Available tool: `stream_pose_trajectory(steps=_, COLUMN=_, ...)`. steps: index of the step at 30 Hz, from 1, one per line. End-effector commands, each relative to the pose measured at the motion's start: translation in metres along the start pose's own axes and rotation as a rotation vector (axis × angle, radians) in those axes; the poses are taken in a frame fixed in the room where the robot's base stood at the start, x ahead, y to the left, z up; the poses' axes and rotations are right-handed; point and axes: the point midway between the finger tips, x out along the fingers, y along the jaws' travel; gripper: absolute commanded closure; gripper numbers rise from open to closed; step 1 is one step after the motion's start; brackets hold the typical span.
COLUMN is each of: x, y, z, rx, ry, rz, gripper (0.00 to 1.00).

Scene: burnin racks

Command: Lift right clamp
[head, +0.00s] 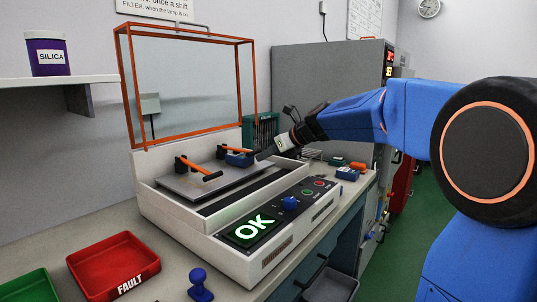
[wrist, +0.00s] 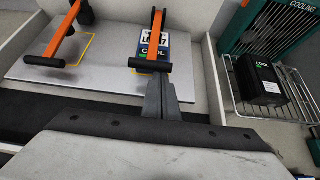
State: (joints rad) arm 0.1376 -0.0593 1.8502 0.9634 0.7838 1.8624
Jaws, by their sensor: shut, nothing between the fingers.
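The right clamp (wrist: 154,40) is an orange bar with a black crosswise handle. It lies lowered over a blue module (wrist: 150,52) with a white label on the grey plate (wrist: 108,84). In the head view the right clamp (head: 238,151) is partly hidden close to my gripper (head: 262,156). The left clamp (wrist: 62,32) also lies lowered, over an empty yellow-outlined spot; it shows in the head view too (head: 198,168). My gripper (wrist: 161,84) is shut and empty, its fingertips just in front of the right clamp's handle; I cannot tell if they touch.
The tester's orange-framed cover (head: 187,35) stands raised behind the plate. A wire rack (wrist: 238,88) with a black module (wrist: 262,80) is at right. A red FAULT tray (head: 112,265) stands at front left.

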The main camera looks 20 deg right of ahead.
Motion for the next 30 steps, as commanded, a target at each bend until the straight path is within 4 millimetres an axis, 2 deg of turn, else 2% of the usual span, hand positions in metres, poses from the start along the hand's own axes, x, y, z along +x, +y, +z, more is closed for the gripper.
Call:
stream_pose_trajectory(steps=17, x=-0.004, y=0.0, z=0.006, rx=-0.003, ry=0.031, rz=0.0, gripper=1.0)
stream_pose_trajectory(steps=30, x=-0.019, y=0.0, z=0.043, rx=-0.004, ry=0.23, rz=0.0, gripper=1.0)
